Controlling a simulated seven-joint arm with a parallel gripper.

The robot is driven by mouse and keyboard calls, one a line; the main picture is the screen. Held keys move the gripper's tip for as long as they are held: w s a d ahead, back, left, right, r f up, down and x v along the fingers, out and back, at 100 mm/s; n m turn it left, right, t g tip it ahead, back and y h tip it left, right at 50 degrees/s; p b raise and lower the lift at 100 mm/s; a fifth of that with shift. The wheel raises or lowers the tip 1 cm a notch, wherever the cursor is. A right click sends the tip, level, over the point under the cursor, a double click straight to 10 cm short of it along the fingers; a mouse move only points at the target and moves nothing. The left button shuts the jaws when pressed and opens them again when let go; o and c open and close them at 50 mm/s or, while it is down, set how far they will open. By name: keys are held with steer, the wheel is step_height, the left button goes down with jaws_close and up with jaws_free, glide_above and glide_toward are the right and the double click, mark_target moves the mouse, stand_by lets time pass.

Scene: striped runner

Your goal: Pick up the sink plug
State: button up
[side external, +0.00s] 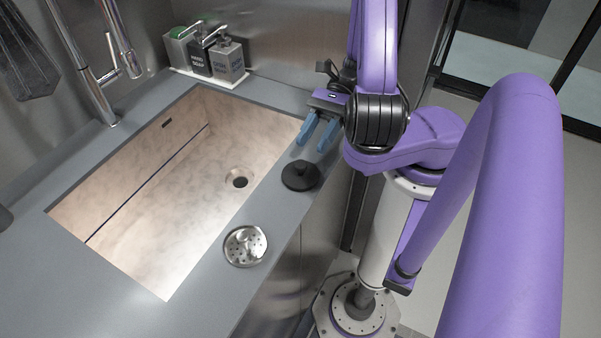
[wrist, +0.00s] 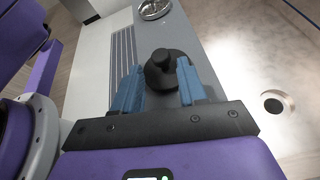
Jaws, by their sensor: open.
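The sink plug (side external: 300,175) is black and round with a raised knob. It stands upright on the grey counter between the sink and the front edge. My gripper (side external: 318,132) is open and empty, with blue fingers, above the counter and a little behind the plug in the side external view. In the wrist view, the plug (wrist: 168,72) shows just beyond and between the fingertips of my gripper (wrist: 160,82). The fingers do not appear to hold it. The plug's lower near edge is partly hidden by the right finger.
A steel perforated strainer (side external: 245,246) lies on the counter (side external: 205,308) near the plug. The stone-coloured sink basin (side external: 160,205) with a drain hole (side external: 239,178) is beside it. Several soap dispensers (side external: 226,60) stand on a white tray at the back. A tap (side external: 98,95) rises at the left.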

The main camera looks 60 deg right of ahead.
mark_target(304, 161)
steer(key=shift+f, duration=0.3)
steer(key=shift+x, duration=2.5)
jaws_close()
